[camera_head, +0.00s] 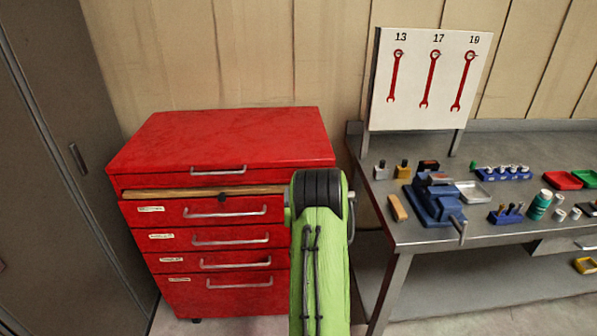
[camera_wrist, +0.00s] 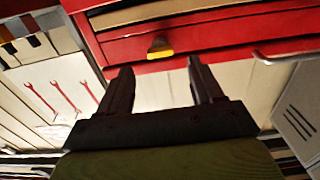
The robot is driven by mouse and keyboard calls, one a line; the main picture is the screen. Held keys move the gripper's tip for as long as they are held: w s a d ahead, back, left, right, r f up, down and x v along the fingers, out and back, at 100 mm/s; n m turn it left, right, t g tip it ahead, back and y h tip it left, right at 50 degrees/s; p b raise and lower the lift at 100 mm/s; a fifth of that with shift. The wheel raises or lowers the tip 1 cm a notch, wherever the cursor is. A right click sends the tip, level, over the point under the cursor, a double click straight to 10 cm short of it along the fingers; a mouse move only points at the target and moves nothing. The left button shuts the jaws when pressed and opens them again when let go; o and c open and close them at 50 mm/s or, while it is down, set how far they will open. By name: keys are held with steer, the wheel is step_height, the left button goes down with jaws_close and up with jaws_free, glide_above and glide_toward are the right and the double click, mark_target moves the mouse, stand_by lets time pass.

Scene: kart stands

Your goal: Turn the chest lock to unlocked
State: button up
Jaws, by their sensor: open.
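The red tool chest (camera_head: 235,140) stands against the wall in the head view, its lid part above several drawers. In the wrist view the lock (camera_wrist: 160,47) shows a yellow face, lying nearly level, on the red front (camera_wrist: 125,50). My gripper (camera_wrist: 159,68) is open and empty. Its two dark fingers point towards the chest, with the lock framed between and beyond the tips, apparently not touching. My green arm hides the gripper in the head view.
A metal workbench (camera_head: 400,262) with a blue vise (camera_head: 437,200) and several small items stands right of the chest. A wrench board (camera_head: 425,80) rises behind it. A grey locker (camera_head: 60,180) is at the left. Drawer handles (camera_head: 225,212) stick out from the chest.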

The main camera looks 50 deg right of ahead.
steer(key=p+x, duration=0.4)
steer(key=x, duration=0.1)
steer(key=shift+w, duration=0.1)
steer(key=c, duration=1.1)
steer(key=shift+o, duration=0.2)
steer(key=shift+m, duration=0.3)
steer(key=shift+f+m, duration=0.1)
steer(key=shift+m, duration=8.5)
